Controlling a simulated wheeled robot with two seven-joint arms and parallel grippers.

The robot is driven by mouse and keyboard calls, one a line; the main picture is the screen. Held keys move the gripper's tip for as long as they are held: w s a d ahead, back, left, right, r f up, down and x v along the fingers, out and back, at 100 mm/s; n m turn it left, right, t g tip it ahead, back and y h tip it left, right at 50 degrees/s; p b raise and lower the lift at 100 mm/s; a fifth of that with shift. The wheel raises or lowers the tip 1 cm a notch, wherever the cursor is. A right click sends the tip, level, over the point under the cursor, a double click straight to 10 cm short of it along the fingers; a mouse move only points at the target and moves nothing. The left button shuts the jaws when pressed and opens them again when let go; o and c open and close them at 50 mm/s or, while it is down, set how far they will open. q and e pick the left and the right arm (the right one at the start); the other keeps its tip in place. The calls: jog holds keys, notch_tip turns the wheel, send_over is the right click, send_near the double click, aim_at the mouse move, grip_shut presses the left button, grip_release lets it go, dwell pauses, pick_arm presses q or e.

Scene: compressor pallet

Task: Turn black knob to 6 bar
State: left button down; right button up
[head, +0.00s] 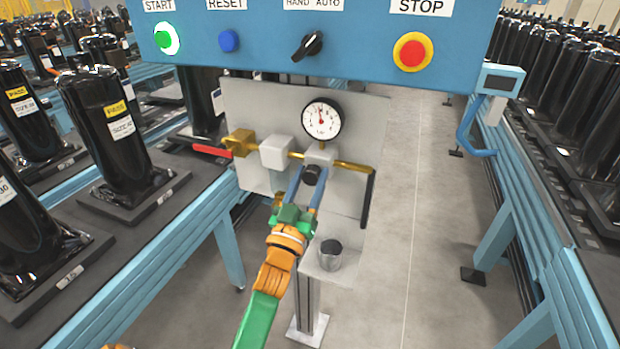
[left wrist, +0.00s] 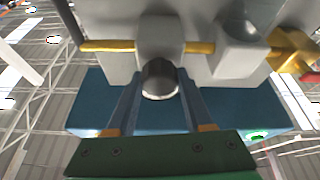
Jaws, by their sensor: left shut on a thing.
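The black knob (head: 311,174) sits on the grey regulator block below the round pressure gauge (head: 321,119). The gauge needle points nearly straight up, slightly left; its numbers are too small to read surely. My left gripper (head: 310,170) reaches up from below with its blue fingers on either side of the knob, shut on it. In the left wrist view the knob (left wrist: 160,79) shows its rounded end between the two fingers (left wrist: 158,85). Contact at the fingertips is partly hidden there. My right gripper is not in view.
A blue control box (head: 350,50) with buttons and a black selector overhangs the panel (head: 240,100). A brass valve with a red handle (head: 212,150) is left, a black vertical tube (head: 369,200) right. A dark cylinder (head: 331,250) stands on a small shelf below. Conveyors flank both sides.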

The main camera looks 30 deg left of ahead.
pick_arm(q)
jog(key=shift+m, duration=0.6)
jog(key=m+h+p, duration=0.1)
jog(key=m+h, duration=0.1)
jog(key=m, duration=0.2)
jog(key=m+h+p, duration=0.1)
jog(key=m+h, duration=0.1)
jog(key=m, duration=0.2)
jog(key=shift+r+h+p, duration=0.2)
jog(key=shift+h+p, duration=0.1)
jog(key=shift+p, duration=0.05)
jog(key=m+h+p, duration=0.1)
jog(key=m, duration=0.2)
jog(key=m+g+h+p, duration=0.1)
jog(key=m+p, duration=0.1)
jog(key=m, duration=0.1)
jog(key=shift+a+m+h, duration=0.1)
jog(key=shift+m+h, duration=0.2)
jog(key=shift+m+g+h+p, duration=0.3)
jog(key=shift+m+g+p, duration=0.3)
jog(key=shift+m, duration=0.7)
jog(key=shift+c, duration=1.4)
grip_release()
jog(key=shift+w+f, duration=0.1)
jog(key=shift+f, duration=0.05)
